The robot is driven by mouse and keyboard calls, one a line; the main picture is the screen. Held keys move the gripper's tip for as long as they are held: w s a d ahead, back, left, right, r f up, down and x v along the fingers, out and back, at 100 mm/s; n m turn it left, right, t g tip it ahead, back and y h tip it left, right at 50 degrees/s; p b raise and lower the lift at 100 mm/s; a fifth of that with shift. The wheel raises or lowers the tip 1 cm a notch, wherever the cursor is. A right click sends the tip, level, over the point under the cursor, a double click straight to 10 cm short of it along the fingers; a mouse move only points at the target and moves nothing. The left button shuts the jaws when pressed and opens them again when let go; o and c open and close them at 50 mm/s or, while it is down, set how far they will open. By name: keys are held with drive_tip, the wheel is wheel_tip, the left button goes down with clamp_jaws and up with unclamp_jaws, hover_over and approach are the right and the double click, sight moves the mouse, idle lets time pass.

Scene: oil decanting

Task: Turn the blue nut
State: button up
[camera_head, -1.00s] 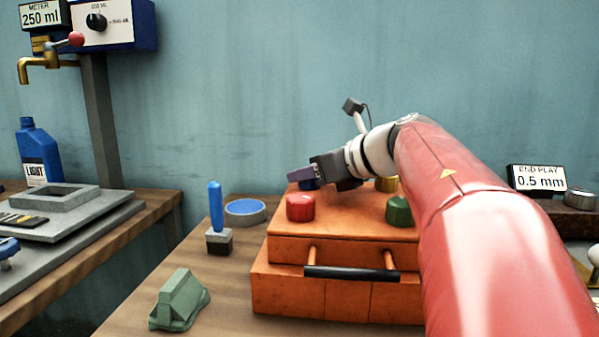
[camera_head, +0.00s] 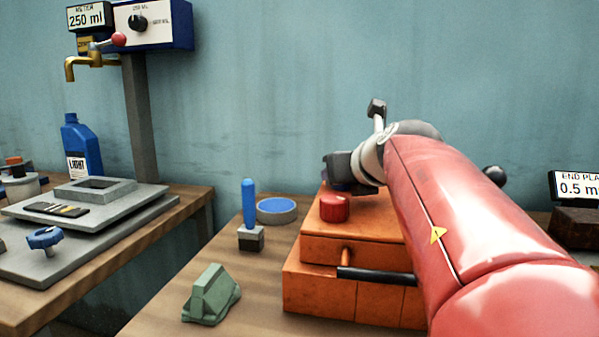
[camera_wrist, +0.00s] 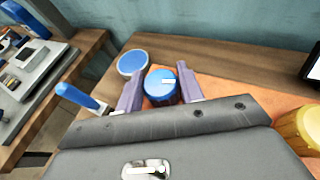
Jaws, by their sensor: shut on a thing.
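The blue nut (camera_wrist: 160,86) is a round blue knob with a white mark on top, seen between my gripper's two purple fingers in the wrist view. My gripper (camera_wrist: 158,90) is shut on it, one finger on each side. In the head view my gripper (camera_head: 338,172) is at the back left of the orange box (camera_head: 345,240), mostly hidden by my arm. Only a dark blue sliver of the nut (camera_head: 340,187) shows there, below the gripper. The nut sits at the box's back left corner.
A red nut (camera_head: 335,208) stands in front of my gripper on the box. A yellow nut (camera_wrist: 300,128) is at the right. Left of the box are a blue-handled tool (camera_head: 249,205), a blue-topped disc (camera_head: 276,210) and a green block (camera_head: 211,295).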

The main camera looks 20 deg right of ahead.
drive_tip(key=m+g+h, duration=0.1)
drive_tip(key=m+h, duration=0.1)
drive_tip(key=h, duration=0.1)
drive_tip(key=m+g+h, duration=0.1)
drive_tip(key=m+h, duration=0.2)
drive_tip(key=shift+r+m, duration=0.1)
drive_tip(key=shift+m, duration=0.2)
drive_tip(key=shift+m+g+h, duration=1.4)
drive_tip(key=shift+m+h, duration=0.2)
drive_tip(key=shift+m, duration=0.2)
drive_tip(key=shift+a+m+g, duration=0.1)
drive_tip(key=shift+m+g, duration=0.2)
drive_tip(key=o, duration=1)
drive_tip(key=v, duration=0.7)
drive_tip(key=shift+s+a, duration=0.15)
drive_tip(key=shift+a, duration=0.25)
